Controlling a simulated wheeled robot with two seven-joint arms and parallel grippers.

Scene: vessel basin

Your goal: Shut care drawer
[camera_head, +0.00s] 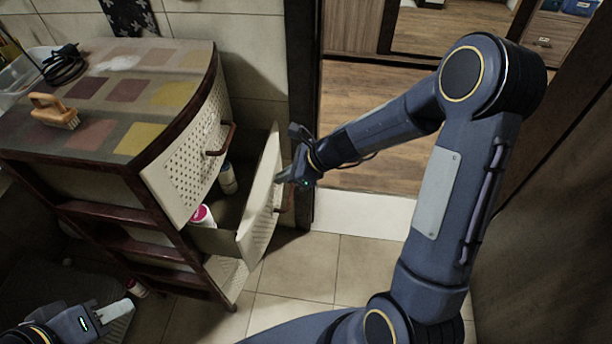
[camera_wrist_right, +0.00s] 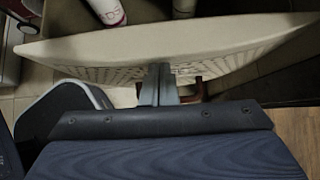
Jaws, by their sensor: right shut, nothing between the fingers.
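The care drawer (camera_head: 262,200) is the cream perforated drawer pulled out of the brown cabinet, below a closed top drawer. Bottles stand inside it, one with a pink cap (camera_head: 203,214). My right gripper (camera_head: 284,178) is at the outer side of the drawer front, near its top. In the right wrist view the shut fingers (camera_wrist_right: 160,82) point at the drawer front (camera_wrist_right: 170,48), close to the red-brown handle (camera_wrist_right: 195,90); I cannot tell whether they touch. My left gripper (camera_head: 112,312) is at the lower left, away from the drawer; its finger opening is unclear.
The cabinet top (camera_head: 130,88) holds a brush (camera_head: 54,112) and a coiled black cable (camera_head: 64,66). The top drawer's handle (camera_head: 222,140) sticks out above the open drawer. A dark door frame (camera_head: 303,110) stands right behind the drawer. The tiled floor (camera_head: 310,270) in front is clear.

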